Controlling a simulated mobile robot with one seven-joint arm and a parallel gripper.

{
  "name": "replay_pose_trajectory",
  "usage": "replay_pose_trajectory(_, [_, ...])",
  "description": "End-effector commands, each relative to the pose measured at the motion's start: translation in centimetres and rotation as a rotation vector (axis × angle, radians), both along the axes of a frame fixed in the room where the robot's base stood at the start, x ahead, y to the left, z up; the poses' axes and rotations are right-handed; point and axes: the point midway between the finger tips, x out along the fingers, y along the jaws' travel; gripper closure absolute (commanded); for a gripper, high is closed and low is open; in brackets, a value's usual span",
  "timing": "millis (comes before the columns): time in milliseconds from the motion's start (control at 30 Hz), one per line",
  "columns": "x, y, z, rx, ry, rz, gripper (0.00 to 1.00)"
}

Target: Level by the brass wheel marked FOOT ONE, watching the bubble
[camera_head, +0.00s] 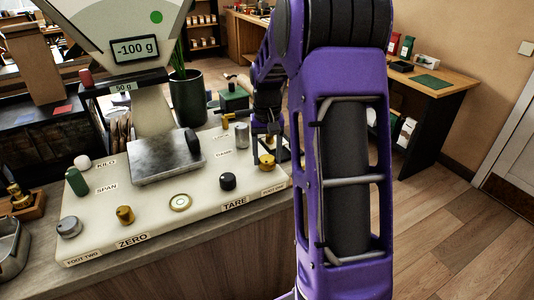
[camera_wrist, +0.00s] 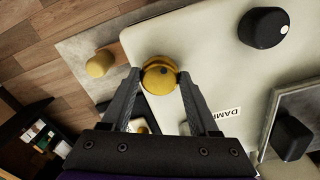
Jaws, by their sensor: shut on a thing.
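The brass wheel (camera_head: 266,162) sits at the right end of the pale scale base, above the label FOOT ONE (camera_head: 273,190). It also shows in the wrist view (camera_wrist: 160,78). My gripper (camera_head: 266,150) reaches down over it from behind. In the wrist view my gripper (camera_wrist: 160,76) is shut on this wheel, one finger on each side. The round bubble level (camera_head: 180,202), with a brass ring, is in the front middle of the base. Its bubble is too small to read. The display (camera_head: 134,50) reads -100 g, with a green dot above it.
The base also carries the black TARE knob (camera_head: 228,182), the brass ZERO knob (camera_head: 125,215), the grey FOOT TWO knob (camera_head: 68,228) and the metal plate (camera_head: 160,165) with a black weight. Another brass piece (camera_wrist: 100,63) stands off the base in the wrist view.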

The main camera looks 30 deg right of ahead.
Motion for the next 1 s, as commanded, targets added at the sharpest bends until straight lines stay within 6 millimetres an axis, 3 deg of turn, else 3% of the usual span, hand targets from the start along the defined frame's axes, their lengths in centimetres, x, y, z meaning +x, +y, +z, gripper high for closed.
replay_pose_trajectory(567, [0.08,-0.04,0.12,-0.001,-0.003,0.039,0.95])
replay_pose_trajectory(600, [0.08,-0.04,0.12,-0.001,-0.003,0.039,0.37])
replay_pose_trajectory(767, [0.06,-0.03,0.09,-0.001,-0.003,0.039,0.09])
replay_pose_trajectory(1000, [0.03,-0.01,0.04,0.0,-0.001,0.039,0.09])
